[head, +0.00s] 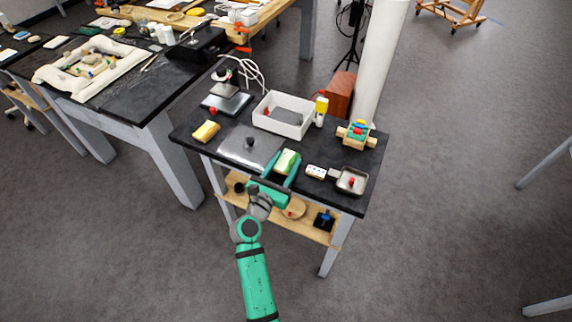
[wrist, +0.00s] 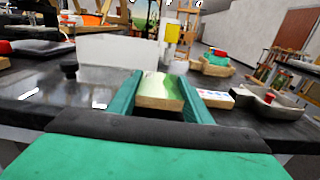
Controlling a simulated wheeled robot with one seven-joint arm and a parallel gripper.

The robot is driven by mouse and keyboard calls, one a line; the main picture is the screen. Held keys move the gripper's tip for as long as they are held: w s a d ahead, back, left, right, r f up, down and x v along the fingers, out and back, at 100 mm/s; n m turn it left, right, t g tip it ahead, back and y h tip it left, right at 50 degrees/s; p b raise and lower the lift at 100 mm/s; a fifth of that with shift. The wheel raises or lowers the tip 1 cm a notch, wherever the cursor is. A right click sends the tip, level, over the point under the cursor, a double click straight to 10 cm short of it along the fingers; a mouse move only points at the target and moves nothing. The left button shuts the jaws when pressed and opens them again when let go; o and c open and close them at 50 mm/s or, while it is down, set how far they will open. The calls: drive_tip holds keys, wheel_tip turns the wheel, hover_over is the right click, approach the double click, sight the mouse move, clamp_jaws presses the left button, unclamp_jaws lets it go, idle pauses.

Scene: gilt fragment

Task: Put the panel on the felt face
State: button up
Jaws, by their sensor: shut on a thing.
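The panel is a small block with a pale green and cream top and a tan wooden edge (head: 287,161). My gripper (head: 286,164) is shut on it, with one teal finger along each side. In the wrist view the panel (wrist: 160,88) sits between the fingertips, its front edge toward me. It is over the front middle of the black table; I cannot tell whether it touches the top. A grey flat piece (head: 287,116) lies inside a white tray (head: 268,124) behind it; it may be the felt face, but its material is too small to tell.
A shiny grey sheet with a black knob (head: 250,145) lies left of the panel. A yellow block (head: 206,131) is further left. A white paint card (head: 316,171) and a square pan (head: 352,181) are right. A yellow-capped bottle (head: 321,111) stands beside the tray.

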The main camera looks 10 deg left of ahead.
drive_tip(key=shift+f, duration=0.5)
drive_tip(key=o, duration=0.6)
drive_tip(key=shift+f, duration=0.15)
drive_tip(key=shift+o, duration=0.9)
drive_tip(key=shift+s, duration=0.1)
